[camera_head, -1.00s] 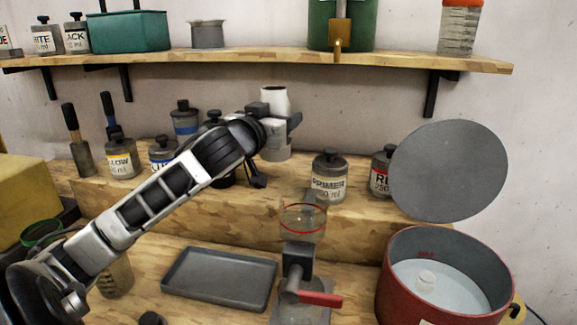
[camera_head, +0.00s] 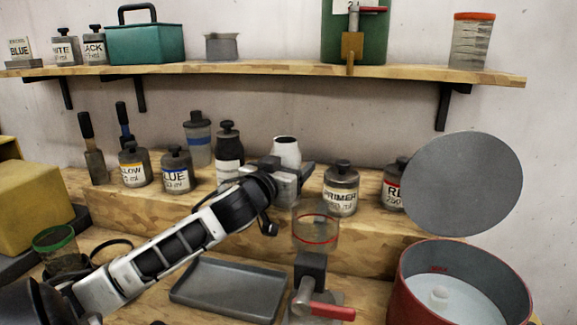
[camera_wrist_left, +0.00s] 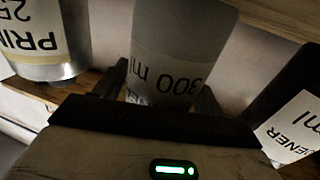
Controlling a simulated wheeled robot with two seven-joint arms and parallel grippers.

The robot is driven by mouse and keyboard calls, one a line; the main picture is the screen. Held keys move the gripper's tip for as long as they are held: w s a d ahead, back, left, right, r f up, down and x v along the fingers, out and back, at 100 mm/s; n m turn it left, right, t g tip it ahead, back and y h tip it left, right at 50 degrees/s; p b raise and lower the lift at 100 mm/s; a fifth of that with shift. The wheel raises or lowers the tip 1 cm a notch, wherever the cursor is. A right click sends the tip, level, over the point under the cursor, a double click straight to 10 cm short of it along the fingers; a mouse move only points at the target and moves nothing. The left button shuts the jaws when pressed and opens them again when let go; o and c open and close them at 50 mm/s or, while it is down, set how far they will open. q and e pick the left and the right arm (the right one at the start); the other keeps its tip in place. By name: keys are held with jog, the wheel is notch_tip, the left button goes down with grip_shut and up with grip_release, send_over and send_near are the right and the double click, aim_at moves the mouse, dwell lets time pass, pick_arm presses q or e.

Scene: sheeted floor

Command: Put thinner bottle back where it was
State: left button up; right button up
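My right gripper is not in view.
The primer can (camera_head: 341,187) stands right of the bottle, and a dark bottle with a white label (camera_head: 229,150) stands left. A clear cup with a red ring (camera_head: 315,228), a grey tray (camera_head: 225,285) and a red pot (camera_head: 465,285) are in front. A shelf (camera_head: 270,70) runs above.

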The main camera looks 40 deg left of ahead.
pick_arm(q)
jog(key=shift+o, duration=0.2)
jog(key=shift+r, duration=0.15)
jog(key=shift+s+d, duration=0.1)
jog(key=shift+s, duration=0.1)
jog(key=b+v, duration=0.1)
jog(key=v, duration=1)
jog(key=shift+s, duration=0.3)
